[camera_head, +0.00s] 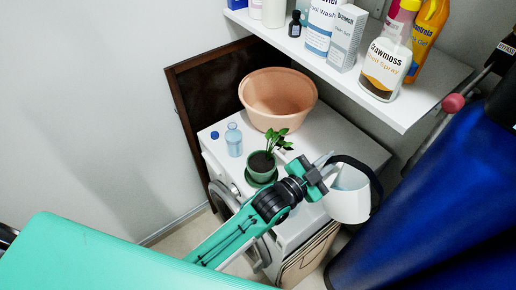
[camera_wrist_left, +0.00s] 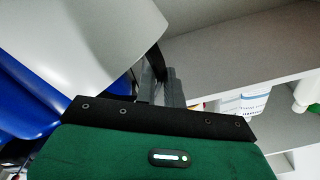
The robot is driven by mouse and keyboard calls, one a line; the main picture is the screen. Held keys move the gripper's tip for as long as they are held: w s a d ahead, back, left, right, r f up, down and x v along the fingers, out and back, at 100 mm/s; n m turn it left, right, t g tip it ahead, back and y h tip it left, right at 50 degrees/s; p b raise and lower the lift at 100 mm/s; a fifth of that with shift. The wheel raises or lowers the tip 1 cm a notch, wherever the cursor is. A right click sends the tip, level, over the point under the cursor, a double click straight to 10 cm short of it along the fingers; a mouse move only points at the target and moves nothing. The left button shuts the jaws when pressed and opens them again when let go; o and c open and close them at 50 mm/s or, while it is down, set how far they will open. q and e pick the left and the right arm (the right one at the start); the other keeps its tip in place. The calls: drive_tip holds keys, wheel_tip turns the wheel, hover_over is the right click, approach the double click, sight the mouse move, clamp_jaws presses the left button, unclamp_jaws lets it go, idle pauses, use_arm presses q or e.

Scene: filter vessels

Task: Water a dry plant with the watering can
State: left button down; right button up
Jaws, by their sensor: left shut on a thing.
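My left gripper (camera_head: 322,177) is shut on the watering can (camera_head: 349,197), a white can with a dark handle. The can is held by the right front corner of the washing machine top, to the right of the plant; I cannot tell its exact tilt. In the left wrist view, the pale can body (camera_wrist_left: 85,35) fills the upper left, with the gripper fingers (camera_wrist_left: 158,85) at the dark handle. A small leafy plant with dark soil stands in a green pot (camera_head: 262,167) on a green saucer. My right gripper is not in view.
The white washing machine (camera_head: 340,140) also carries a peach basin (camera_head: 278,97), a clear blue bottle (camera_head: 234,140) and a blue cap (camera_head: 214,135). A white shelf (camera_head: 425,101) with several bottles overhangs at the right. A large blue object (camera_head: 440,190) stands close right of the can.

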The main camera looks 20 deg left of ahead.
use_arm(q)
drive_tip(key=d, duration=0.1)
drive_tip(key=d+m, duration=0.1)
drive_tip(key=s+d+f+m+p, duration=0.1)
drive_tip(key=shift+g, duration=0.3)
drive_tip(key=d+m+p, duration=0.1)
wheel_tip(320, 180, up, 5)
drive_tip(key=m+p, duration=0.1)
drive_tip(key=p, duration=0.2)
hover_over(336, 175)
drive_tip(key=d, duration=0.2)
drive_tip(key=shift+s+d+f+g+y, duration=0.2)
drive_tip(key=shift+s+g+y, duration=0.1)
drive_tip(key=shift+s, duration=0.05)
